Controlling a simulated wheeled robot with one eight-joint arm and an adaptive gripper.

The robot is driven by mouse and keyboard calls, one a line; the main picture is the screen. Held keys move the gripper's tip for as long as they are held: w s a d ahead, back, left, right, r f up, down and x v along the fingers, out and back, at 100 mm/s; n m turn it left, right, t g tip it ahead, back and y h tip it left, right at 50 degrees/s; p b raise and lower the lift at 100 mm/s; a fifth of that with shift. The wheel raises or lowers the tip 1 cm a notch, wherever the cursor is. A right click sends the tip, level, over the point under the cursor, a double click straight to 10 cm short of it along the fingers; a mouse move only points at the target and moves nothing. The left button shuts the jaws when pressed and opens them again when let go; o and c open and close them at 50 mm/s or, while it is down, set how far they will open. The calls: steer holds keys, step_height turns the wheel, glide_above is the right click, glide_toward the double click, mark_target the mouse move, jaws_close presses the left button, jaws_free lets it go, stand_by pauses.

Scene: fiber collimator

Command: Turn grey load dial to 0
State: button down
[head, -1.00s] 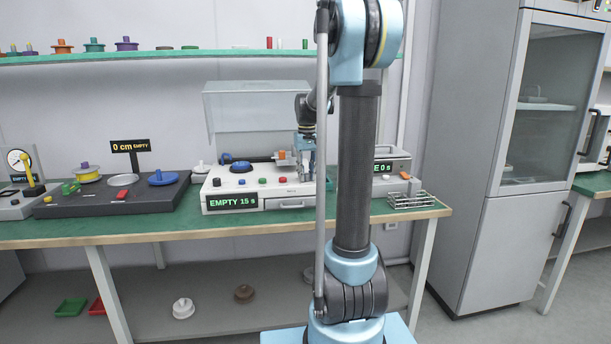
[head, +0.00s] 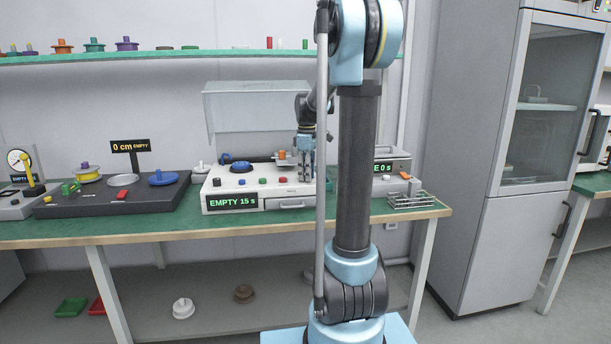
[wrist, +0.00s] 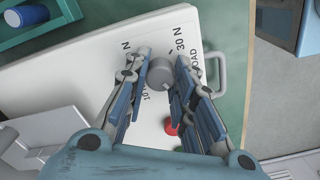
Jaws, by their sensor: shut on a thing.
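The grey load dial (wrist: 160,73) is a round knob on the white machine's top panel, with printing around it that includes "LOAD", "30 N" and "10 N". My gripper (wrist: 163,64) is over the panel, its two blue-grey fingers shut on the dial from either side. The dial's pointer mark is too unclear to read its setting. In the head view my gripper (head: 306,152) points down at the right part of the white machine (head: 240,182); the dial is hidden there.
A red button (wrist: 171,128) sits close to my right finger in the wrist view. A metal handle (wrist: 216,72) is at the panel's edge. A clear raised cover (head: 255,110) stands behind the machine. A wire rack (head: 410,201) is to the right.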

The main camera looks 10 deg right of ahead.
steer(key=shift+w+n, duration=0.15)
steer(key=shift+n, duration=1.95)
steer(key=c, duration=1.3)
jaws_free()
steer(key=shift+d, duration=0.1)
step_height(320, 180, up, 12)
steer(key=shift+f, duration=0.1)
